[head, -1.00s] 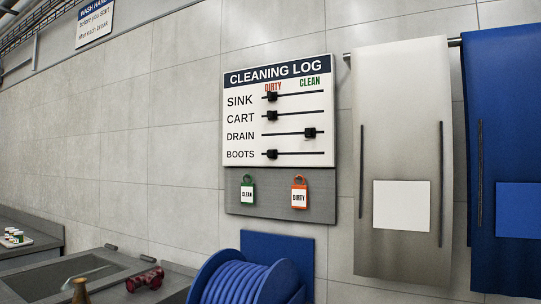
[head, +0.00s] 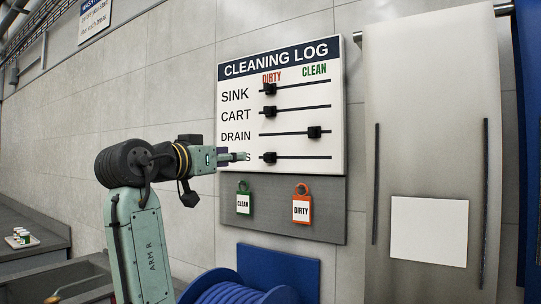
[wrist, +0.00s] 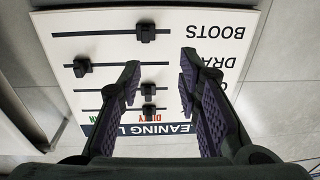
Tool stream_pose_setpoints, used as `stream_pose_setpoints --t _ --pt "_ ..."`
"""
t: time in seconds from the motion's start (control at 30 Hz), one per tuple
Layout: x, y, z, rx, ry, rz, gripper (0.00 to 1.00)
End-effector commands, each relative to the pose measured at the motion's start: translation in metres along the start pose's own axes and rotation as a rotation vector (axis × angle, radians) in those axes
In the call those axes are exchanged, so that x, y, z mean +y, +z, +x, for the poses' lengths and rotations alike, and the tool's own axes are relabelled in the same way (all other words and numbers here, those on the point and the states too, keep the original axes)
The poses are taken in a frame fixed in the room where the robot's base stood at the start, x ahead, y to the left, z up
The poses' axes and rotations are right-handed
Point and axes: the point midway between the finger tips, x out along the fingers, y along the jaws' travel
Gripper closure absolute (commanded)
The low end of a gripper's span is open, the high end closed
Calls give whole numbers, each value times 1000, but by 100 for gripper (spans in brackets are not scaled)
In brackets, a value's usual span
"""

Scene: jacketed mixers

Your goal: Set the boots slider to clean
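The cleaning log board (head: 290,100) hangs on the wall with four sliders. The boots slider knob (head: 269,158) is at the left, dirty end of the lowest track. In the upside-down wrist view this boots knob (wrist: 147,33) is near the top, beyond my fingertips. My gripper (head: 243,157) is left of the knob in the head view and covers most of the BOOTS label. In the wrist view my gripper (wrist: 160,67) is open and empty, its two fingers well apart. The knob is not between the fingers; the exact distance to the board is hard to tell.
The sink knob (head: 270,89) and cart knob (head: 270,115) are under dirty; the drain knob (head: 314,132) is under clean. Green (head: 243,203) and orange (head: 302,208) tags hang below. A blue hose reel (head: 240,290) is underneath, a white apron (head: 430,140) to the right.

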Motion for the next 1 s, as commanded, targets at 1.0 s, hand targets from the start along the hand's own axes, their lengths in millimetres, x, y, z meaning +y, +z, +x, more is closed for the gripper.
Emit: stream_pose_setpoints --t 1.0 --pt "23 7 115 -50 56 5 68"
